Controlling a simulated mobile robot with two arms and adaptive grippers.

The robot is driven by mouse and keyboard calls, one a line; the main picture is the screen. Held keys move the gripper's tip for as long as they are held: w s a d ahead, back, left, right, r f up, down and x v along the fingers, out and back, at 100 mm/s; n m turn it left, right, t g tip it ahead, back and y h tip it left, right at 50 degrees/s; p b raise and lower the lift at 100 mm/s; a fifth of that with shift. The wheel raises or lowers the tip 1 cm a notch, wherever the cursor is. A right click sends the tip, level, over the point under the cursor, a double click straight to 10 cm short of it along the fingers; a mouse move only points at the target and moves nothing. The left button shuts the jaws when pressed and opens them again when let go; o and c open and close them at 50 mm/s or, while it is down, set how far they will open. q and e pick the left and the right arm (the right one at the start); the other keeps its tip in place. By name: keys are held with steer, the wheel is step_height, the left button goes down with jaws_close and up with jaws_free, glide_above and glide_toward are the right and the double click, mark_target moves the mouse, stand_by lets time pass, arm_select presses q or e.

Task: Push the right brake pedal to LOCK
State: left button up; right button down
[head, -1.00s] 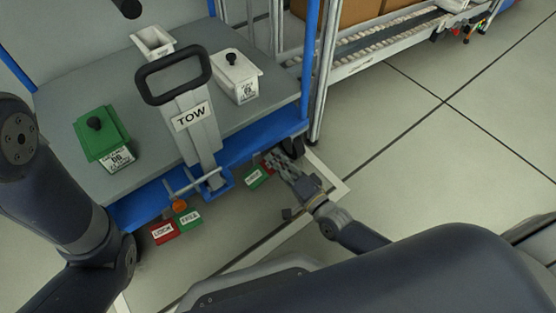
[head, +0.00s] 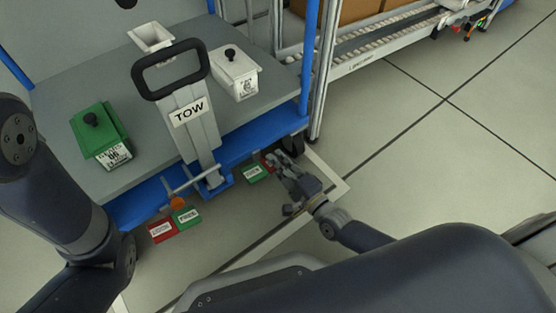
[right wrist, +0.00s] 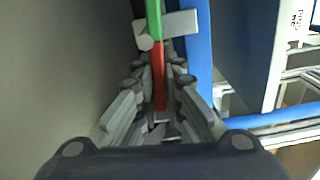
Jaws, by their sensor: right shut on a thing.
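The right brake pedal shows a green labelled half (head: 252,173) and a red half (head: 267,163) under the cart's near edge, by the right wheel. In the right wrist view its red part (right wrist: 158,85) lies between the fingers, with the green part (right wrist: 153,20) beyond. My right gripper (head: 280,164) is at the pedal's red end, shut on it; it also shows in the right wrist view (right wrist: 160,100). The fingers hide part of the red half. The left brake pedal, red (head: 161,230) and green (head: 187,217), sits to the left. My left gripper is out of view.
The blue-edged cart (head: 60,120) carries a green lidded box (head: 100,140), a white lidded box (head: 236,75) and an open white bin (head: 150,39). Its TOW handle (head: 190,115) stands at the front. A roller conveyor (head: 375,50) is behind. Floor at right is clear.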

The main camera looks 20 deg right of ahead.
steer(key=shift+f+m, duration=0.35)
steer(key=shift+m, duration=0.25)
steer(key=shift+s, duration=0.1)
steer(key=c, duration=1.7)
jaws_free()
steer(key=v, duration=1.2)
